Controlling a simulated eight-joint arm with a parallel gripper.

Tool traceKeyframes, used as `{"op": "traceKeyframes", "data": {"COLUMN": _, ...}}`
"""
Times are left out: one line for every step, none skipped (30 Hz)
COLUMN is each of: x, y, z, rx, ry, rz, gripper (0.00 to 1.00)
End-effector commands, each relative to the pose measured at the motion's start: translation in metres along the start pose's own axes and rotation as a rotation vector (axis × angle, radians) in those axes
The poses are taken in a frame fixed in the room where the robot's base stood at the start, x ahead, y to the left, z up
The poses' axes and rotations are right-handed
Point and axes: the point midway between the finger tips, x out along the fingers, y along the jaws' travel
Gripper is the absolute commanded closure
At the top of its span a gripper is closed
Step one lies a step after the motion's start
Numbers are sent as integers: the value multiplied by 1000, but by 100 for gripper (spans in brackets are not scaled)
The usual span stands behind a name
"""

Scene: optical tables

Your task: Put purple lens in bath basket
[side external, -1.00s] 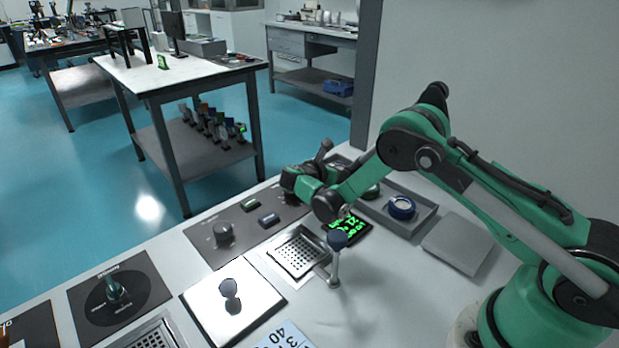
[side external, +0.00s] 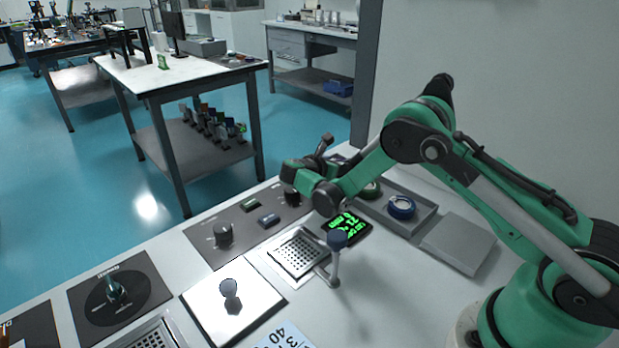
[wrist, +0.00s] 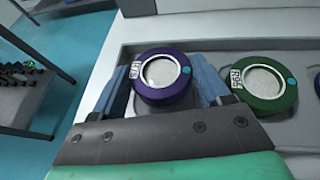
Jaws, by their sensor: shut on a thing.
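The purple lens (wrist: 163,80) is a purple ring with a pale round centre and a white label. In the wrist view it sits between the two blue fingers of my gripper (wrist: 166,84), which is shut on it. It is at the left end of the grey tray (wrist: 222,57); I cannot tell whether it is lifted clear of the tray floor. In the side view my arm hides the lens and the fingertips. The bath basket (side external: 298,252) is a perforated square of metal, nearer the camera than my gripper.
A green lens (wrist: 264,82) is right of the purple one, and a blue lens (side external: 401,206) is also in the tray. A lit green display (side external: 346,228) lies between tray and basket. Knobs (side external: 223,234) stand on a panel.

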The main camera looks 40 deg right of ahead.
Motion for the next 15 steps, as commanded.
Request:
{"op": "traceKeyframes", "data": {"x": -3, "y": 0, "z": 6, "rx": 0, "ry": 0, "rz": 0, "gripper": 92}}
{"op": "traceKeyframes", "data": {"x": -4, "y": 0, "z": 11, "rx": 0, "ry": 0, "rz": 0, "gripper": 92}}
{"op": "traceKeyframes", "data": {"x": -7, "y": -1, "z": 18, "rx": 0, "ry": 0, "rz": 0, "gripper": 92}}
{"op": "traceKeyframes", "data": {"x": -10, "y": 0, "z": 24, "rx": 0, "ry": 0, "rz": 0, "gripper": 92}}
{"op": "traceKeyframes", "data": {"x": -13, "y": 0, "z": 31, "rx": 0, "ry": 0, "rz": 0, "gripper": 92}}
{"op": "traceKeyframes", "data": {"x": -17, "y": -1, "z": 41, "rx": 0, "ry": 0, "rz": 0, "gripper": 92}}
{"op": "traceKeyframes", "data": {"x": -20, "y": -1, "z": 49, "rx": 0, "ry": 0, "rz": 0, "gripper": 92}}
{"op": "traceKeyframes", "data": {"x": -24, "y": -1, "z": 58, "rx": 0, "ry": 0, "rz": 0, "gripper": 92}}
{"op": "traceKeyframes", "data": {"x": -28, "y": -1, "z": 69, "rx": 0, "ry": 0, "rz": 0, "gripper": 92}}
{"op": "traceKeyframes", "data": {"x": -32, "y": -1, "z": 77, "rx": 0, "ry": 0, "rz": 0, "gripper": 92}}
{"op": "traceKeyframes", "data": {"x": -36, "y": -1, "z": 86, "rx": 0, "ry": 0, "rz": 0, "gripper": 92}}
{"op": "traceKeyframes", "data": {"x": -40, "y": -1, "z": 97, "rx": 0, "ry": 0, "rz": 0, "gripper": 92}}
{"op": "traceKeyframes", "data": {"x": -44, "y": -1, "z": 105, "rx": 0, "ry": 0, "rz": 0, "gripper": 92}}
{"op": "traceKeyframes", "data": {"x": -47, "y": -1, "z": 113, "rx": 0, "ry": 0, "rz": 0, "gripper": 92}}
{"op": "traceKeyframes", "data": {"x": -51, "y": -1, "z": 123, "rx": 0, "ry": 0, "rz": 0, "gripper": 92}}
